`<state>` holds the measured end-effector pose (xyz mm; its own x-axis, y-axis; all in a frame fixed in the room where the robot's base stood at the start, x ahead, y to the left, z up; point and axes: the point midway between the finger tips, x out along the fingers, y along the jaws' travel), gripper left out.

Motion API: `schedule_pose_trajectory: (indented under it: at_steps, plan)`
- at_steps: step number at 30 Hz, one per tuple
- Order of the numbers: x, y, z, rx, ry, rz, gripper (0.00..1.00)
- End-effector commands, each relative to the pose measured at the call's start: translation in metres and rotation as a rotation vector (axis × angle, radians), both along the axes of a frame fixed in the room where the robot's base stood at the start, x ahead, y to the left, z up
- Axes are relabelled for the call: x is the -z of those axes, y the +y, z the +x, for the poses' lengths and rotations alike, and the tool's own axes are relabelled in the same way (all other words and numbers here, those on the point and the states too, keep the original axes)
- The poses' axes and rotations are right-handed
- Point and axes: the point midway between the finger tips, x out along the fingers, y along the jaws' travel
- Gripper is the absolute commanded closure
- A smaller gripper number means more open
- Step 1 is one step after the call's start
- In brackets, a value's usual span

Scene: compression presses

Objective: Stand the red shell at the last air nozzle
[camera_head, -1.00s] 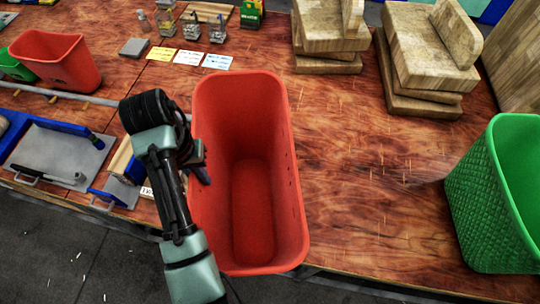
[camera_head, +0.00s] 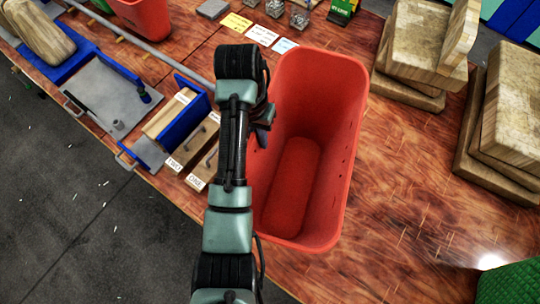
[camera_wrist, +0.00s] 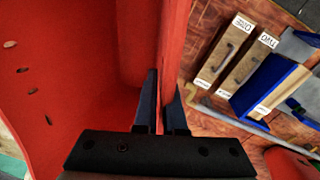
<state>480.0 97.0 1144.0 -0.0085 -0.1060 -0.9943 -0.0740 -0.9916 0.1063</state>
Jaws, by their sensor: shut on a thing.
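A large red shell (camera_head: 352,110), open-topped and hollow, is in front of me in the head view. My gripper (camera_head: 264,128) is at its left wall. In the wrist view my gripper's dark fingers (camera_wrist: 166,108) pinch the red wall (camera_wrist: 172,50) between them. The shell shows over the front part of the table; whether its base touches the wood I cannot tell. A grey air pipe (camera_head: 147,42) with small yellow nozzles runs along the table at the upper left. Its near end is hidden behind my arm.
Another red container (camera_head: 145,14) stands beyond the pipe. Blue-framed presses (camera_head: 185,110) and wooden blocks labelled ONE and TWO (camera_head: 203,150) lie left of my arm. Wooden block stacks (camera_head: 415,60) stand at the right, a green container (camera_head: 510,283) at the lower right. Bare wood lies between.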

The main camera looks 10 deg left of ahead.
Motion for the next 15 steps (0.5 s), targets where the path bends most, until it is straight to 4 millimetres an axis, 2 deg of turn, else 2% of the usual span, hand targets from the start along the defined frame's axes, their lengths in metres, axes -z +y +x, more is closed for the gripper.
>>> schedule_pose_trajectory:
  at_steps: [3,8,15]
  plan:
    - [0.018,0.0,0.0,0.0,0.001,-0.002,1.0]
    - [0.033,0.0,0.001,0.001,-0.001,0.0,1.0]
    - [0.065,0.0,0.0,0.0,0.001,-0.001,1.0]
